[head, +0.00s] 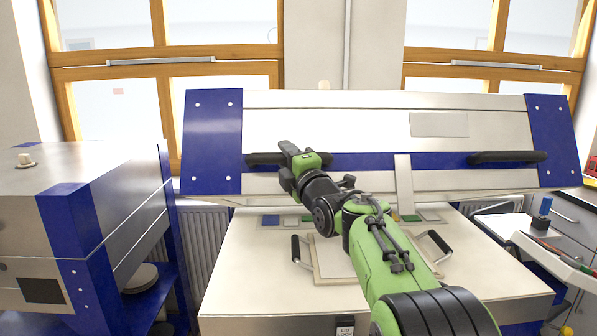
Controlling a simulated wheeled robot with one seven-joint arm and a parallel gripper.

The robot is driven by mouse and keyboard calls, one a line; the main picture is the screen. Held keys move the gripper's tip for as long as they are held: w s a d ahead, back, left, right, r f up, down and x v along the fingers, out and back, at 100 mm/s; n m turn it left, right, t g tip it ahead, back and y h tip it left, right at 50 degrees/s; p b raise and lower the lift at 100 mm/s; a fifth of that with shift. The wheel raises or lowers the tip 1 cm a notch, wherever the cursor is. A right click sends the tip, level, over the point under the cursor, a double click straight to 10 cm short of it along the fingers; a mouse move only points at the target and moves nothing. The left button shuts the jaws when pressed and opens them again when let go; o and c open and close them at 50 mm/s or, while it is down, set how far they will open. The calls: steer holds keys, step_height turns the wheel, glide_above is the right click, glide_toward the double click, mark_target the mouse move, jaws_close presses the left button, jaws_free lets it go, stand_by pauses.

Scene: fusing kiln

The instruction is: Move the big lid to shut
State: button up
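The big lid (360,130) is a wide pale metal panel with blue end plates and a blue band. It stands raised and tilted at the back of the kiln body (245,265). It has a black left handle (262,158) and a black right handle (508,156). My green arm reaches up from the lower right, and my gripper (288,150) is at the left handle, overlapping its middle. The fingers are small and partly hidden, so I cannot tell whether they are closed around the handle.
A smaller blue and metal kiln (85,215) stands at the left. Two black handles (302,252) and a pale board (333,262) are on the kiln top below the lid. A side bench (560,255) with papers and tools is at the right. Windows are behind.

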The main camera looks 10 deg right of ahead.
steer(key=b+v, duration=0.2)
steer(key=v, duration=1.3)
steer(key=s+a+f+m+g+h, duration=0.1)
steer(key=s+f+m+g+h, duration=0.1)
steer(key=s+f+m+g, duration=0.85)
steer(key=s+a+f+m+g+h, duration=0.15)
steer(key=s+f+m+g, duration=0.25)
steer(key=s+f+m, duration=1.2)
step_height(320, 180, up, 19)
steer(key=s+n+p, duration=0.2)
steer(key=n+p, duration=0.3)
steer(key=p, duration=1.2)
steer(key=shift+d+h, duration=0.35)
